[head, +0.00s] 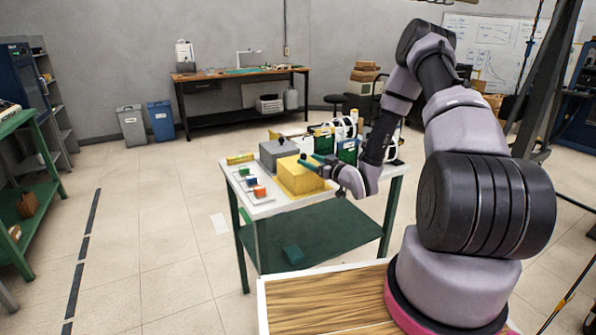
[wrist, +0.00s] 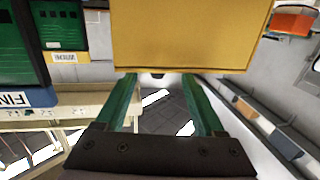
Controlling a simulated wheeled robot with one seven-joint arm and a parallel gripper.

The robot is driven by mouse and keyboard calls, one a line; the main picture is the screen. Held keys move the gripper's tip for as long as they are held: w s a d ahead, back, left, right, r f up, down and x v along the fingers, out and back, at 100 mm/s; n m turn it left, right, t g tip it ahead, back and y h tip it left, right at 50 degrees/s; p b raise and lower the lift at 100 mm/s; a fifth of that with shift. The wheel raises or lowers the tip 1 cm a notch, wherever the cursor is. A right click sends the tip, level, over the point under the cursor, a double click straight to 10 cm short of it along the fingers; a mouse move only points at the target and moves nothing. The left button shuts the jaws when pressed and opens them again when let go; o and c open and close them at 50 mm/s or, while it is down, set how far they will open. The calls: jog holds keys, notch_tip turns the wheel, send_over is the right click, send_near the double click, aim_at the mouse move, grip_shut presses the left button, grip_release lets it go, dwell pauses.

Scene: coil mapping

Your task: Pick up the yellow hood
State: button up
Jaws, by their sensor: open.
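The yellow hood (head: 296,178) is a box-like cover on the white top of the table, near its front middle. In the wrist view the hood (wrist: 185,35) fills the top centre as a flat yellow face. My gripper (head: 314,161) is at the hood's right side in the head view, with its green fingers by the upper edge. In the wrist view my gripper (wrist: 158,82) is open, with its two fingers apart and pointing toward the hood. Nothing is held between them. The fingertips end near the hood's edge; I cannot tell whether they touch it.
A grey box (head: 277,153) stands just behind the hood. A white panel with green, blue and orange blocks (head: 255,184) lies left of it. Green units with white coils (head: 346,150) stand behind my gripper.

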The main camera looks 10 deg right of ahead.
aim_at(306, 158)
jog(key=x, duration=0.4)
jog(key=shift+w+a+f, duration=0.1)
jog(key=shift+w+f, duration=0.05)
jog(key=shift+w, duration=0.25)
grip_shut()
